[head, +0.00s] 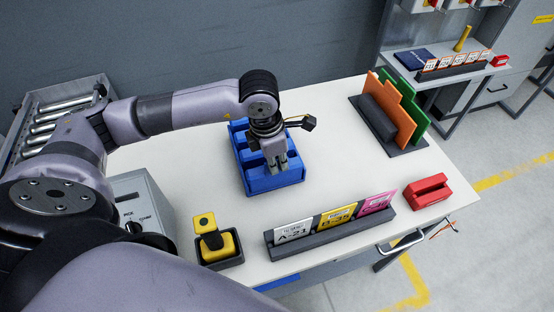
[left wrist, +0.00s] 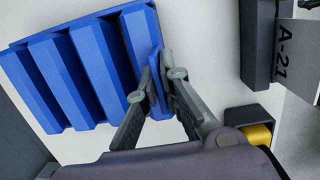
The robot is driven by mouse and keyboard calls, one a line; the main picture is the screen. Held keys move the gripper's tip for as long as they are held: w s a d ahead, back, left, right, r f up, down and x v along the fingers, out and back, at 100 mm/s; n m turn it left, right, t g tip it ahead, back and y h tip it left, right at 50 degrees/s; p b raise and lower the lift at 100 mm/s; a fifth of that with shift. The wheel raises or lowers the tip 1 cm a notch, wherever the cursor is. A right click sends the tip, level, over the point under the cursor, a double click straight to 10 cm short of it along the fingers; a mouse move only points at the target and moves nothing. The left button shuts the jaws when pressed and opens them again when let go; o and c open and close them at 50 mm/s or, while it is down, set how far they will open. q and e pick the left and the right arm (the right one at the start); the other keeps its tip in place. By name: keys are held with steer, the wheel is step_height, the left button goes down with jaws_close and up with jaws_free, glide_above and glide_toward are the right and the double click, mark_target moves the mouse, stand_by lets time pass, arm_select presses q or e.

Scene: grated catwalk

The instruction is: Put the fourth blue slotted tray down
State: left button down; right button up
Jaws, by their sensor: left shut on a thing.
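The blue slotted tray (head: 275,184) is at the middle of the white table in the head view, with its slots partly covered by my arm. In the left wrist view the tray (left wrist: 88,62) fills the upper left, its parallel ribs and slots showing. My left gripper (head: 283,170) points down at the tray's near right part. In the left wrist view the left gripper (left wrist: 160,85) has its two fingers closed on either side of a blue wall at the tray's edge. Whether the tray touches the tabletop or hangs just above it, I cannot tell. My right gripper is out of view.
A dark holder with label cards (head: 330,236) stands at the front edge, with a yellow device (head: 220,246) left of it and a red block (head: 427,190) right. A rack of orange and green panels (head: 395,115) stands at the right. White tabletop (head: 335,150) is clear between.

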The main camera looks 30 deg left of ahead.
arm_select(q)
steer(key=shift+f, duration=0.15)
steer(key=c, duration=1.8)
jaws_free()
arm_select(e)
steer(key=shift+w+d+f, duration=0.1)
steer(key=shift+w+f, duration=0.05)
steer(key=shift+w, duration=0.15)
arm_select(q)
steer(key=shift+r, duration=0.2)
steer(key=r+b, duration=0.1)
steer(key=r, duration=0.3)
steer(key=s+r, duration=0.1)
steer(key=r, duration=0.3)
steer(key=a+r+b, duration=0.1)
steer(key=r, duration=0.3)
steer(key=shift+s+b, duration=0.25)
steer(key=shift+b, duration=0.1)
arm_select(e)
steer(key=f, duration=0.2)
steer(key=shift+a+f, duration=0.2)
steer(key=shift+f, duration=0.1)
